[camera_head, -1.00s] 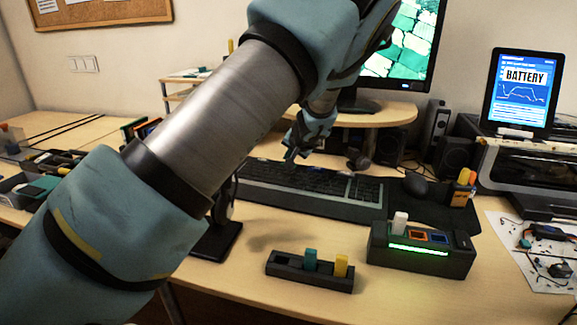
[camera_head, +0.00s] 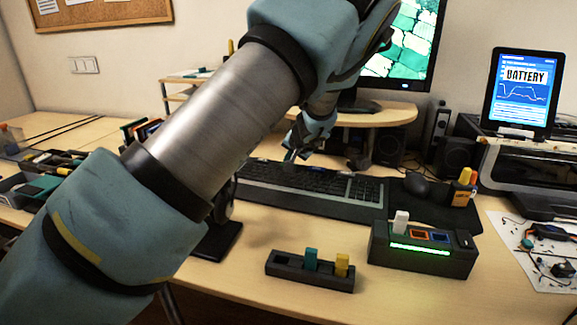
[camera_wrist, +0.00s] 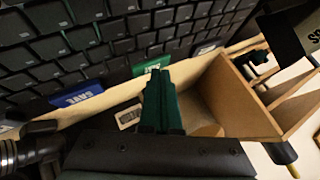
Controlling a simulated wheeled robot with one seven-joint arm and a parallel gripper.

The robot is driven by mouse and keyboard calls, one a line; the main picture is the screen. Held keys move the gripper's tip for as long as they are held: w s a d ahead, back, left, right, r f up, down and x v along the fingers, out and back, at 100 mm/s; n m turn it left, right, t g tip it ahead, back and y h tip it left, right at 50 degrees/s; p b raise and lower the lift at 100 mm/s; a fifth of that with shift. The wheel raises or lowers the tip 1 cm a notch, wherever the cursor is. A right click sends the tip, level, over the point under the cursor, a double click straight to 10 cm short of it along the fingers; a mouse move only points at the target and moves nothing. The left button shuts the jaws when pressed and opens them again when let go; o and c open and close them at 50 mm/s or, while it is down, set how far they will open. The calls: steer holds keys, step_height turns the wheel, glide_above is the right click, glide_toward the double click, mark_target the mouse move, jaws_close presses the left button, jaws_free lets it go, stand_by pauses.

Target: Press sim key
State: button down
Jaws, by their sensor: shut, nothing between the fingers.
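The black keyboard (camera_head: 310,190) lies on the desk in the head view, and its keys (camera_wrist: 90,40) fill the top of the wrist view. A green key or label (camera_wrist: 151,67) shows at the keyboard's edge, partly behind my fingertips; its lettering is not readable. A blue one marked "SAVE" (camera_wrist: 78,97) sits to its left. My gripper (camera_wrist: 158,74) is shut and empty, its teal fingers together over the green one. Whether they touch it cannot be told.
A wooden organiser (camera_wrist: 240,100) stands close right of my fingers in the wrist view. The monitor stand (camera_head: 390,113) is behind the keyboard. A black box with a green light (camera_head: 420,255) and a slotted holder (camera_head: 285,267) stand in front. A tablet (camera_head: 520,90) reads "BATTERY".

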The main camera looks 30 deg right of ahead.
stand_by(0.3)
steer(key=shift+r+p, duration=0.35)
steer(key=shift+r, duration=0.45)
steer(key=shift+r+p, duration=1.35)
steer(key=shift+r, duration=1.1)
